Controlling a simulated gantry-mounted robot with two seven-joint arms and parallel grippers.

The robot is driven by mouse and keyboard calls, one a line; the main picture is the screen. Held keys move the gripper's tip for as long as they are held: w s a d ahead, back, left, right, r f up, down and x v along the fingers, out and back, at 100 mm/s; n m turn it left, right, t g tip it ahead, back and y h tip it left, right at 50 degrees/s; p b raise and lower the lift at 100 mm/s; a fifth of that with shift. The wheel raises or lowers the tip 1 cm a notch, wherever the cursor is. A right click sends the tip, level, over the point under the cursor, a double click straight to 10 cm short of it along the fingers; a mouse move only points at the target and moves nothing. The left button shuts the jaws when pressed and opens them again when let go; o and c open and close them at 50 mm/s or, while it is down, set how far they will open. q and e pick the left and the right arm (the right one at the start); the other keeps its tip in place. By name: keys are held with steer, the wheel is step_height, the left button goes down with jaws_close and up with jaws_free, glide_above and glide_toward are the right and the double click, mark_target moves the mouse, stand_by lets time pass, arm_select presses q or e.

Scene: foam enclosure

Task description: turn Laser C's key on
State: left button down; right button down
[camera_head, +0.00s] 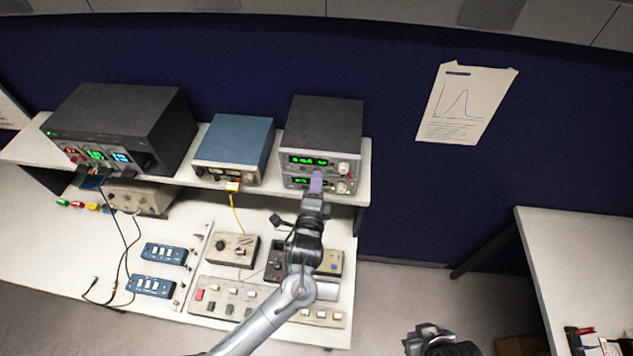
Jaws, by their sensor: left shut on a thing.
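Two stacked instruments with green displays, the upper one (322,128) and the lower one (338,186), stand at the right end of the shelf. Their labels are too small to read, so I cannot tell which is Laser C. My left gripper (316,184) reaches up to the lower unit's front, its purple tip against the panel left of the knobs. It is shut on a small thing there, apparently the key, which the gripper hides. I cannot see which way the key points. My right gripper (428,334) is low at the bottom edge, away from the shelf; its jaws are unclear.
A blue instrument (236,138) and a large black one (122,118) share the shelf (212,183). Below, the bench holds blue switch boxes (164,253), a beige control box (232,249) and hanging cables. A second table (585,255) stands at the right.

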arm_select(q)
steer(key=c, duration=1.3)
jaws_free()
steer(key=s+a+b, duration=0.1)
steer(key=s+b, duration=0.1)
steer(key=s, duration=0.8)
steer(key=shift+s+a+b, duration=0.25)
steer(key=shift+s+b, duration=0.05)
steer(key=shift+s, duration=0.05)
